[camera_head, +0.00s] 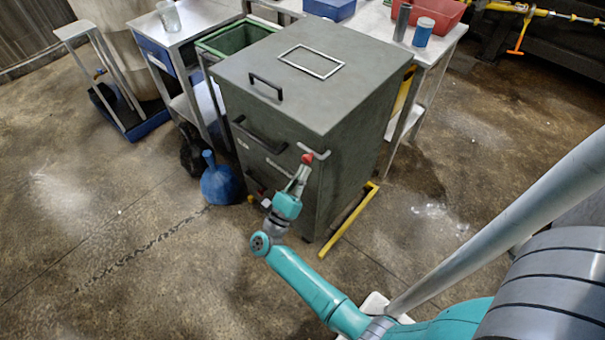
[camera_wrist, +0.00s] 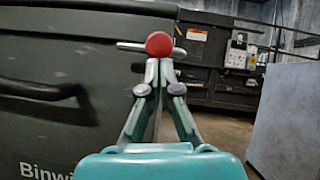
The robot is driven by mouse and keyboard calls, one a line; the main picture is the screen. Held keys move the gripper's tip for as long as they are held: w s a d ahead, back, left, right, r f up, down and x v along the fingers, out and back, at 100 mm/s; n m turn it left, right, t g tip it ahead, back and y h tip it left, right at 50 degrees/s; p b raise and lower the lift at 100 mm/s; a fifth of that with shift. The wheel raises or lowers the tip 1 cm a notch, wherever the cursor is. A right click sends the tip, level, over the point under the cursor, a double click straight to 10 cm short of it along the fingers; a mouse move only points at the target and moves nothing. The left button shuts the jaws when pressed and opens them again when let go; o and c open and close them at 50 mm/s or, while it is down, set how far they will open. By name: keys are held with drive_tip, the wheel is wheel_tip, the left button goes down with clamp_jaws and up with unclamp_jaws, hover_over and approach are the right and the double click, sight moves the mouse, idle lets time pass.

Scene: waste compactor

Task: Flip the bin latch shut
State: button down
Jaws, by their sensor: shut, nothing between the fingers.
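The bin is a dark grey box (camera_head: 345,165) with a flat lid, also filling the left of the wrist view (camera_wrist: 50,130). Its latch (camera_head: 315,151) is a light metal rod with a red ball knob (camera_head: 307,158) at the front face's upper right. In the wrist view the red knob (camera_wrist: 159,44) stands in front of the rod (camera_wrist: 130,46). My gripper (camera_head: 303,171) is shut and empty, its fingertips (camera_wrist: 158,66) right below the knob. I cannot tell whether they touch it. The fingertips and knob hide part of the rod.
The bin front has a black handle (camera_head: 258,135), and the lid has another (camera_head: 266,86). A yellow floor bar (camera_head: 348,222) lies right of the bin. A blue jug (camera_head: 218,182) stands at its left. Tables with containers stand behind. The floor in front is clear.

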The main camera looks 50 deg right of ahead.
sight(308, 161)
drive_tip(key=shift+s+r+n+t+y, duration=0.15)
drive_tip(key=shift+r+n+t+y, duration=0.15)
drive_tip(key=shift+n+t, duration=0.6)
drive_tip(key=shift+s+r+n+t+y, duration=0.2)
drive_tip(key=shift+r+n+t, duration=0.3)
drive_tip(key=shift+n, duration=0.7)
drive_tip(key=n+t, duration=0.1)
drive_tip(key=r+n+t+y, duration=0.1)
drive_tip(key=n, duration=0.1)
drive_tip(key=n+t+y, duration=0.1)
drive_tip(key=n, duration=0.1)
drive_tip(key=shift+s+r, duration=0.2)
drive_tip(key=shift+r, duration=0.2)
drive_tip(key=r+n+y, duration=0.1)
drive_tip(key=n, duration=0.1)
drive_tip(key=r+n+t+y, duration=0.1)
drive_tip(key=n, duration=0.1)
drive_tip(key=r+n+t+y, duration=0.1)
drive_tip(key=n+y, duration=0.1)
drive_tip(key=n, duration=0.1)
drive_tip(key=shift+w, duration=0.3)
drive_tip(key=shift+w+r, duration=1.5)
drive_tip(key=shift+r, duration=0.25)
drive_tip(key=shift+w, duration=0.1)
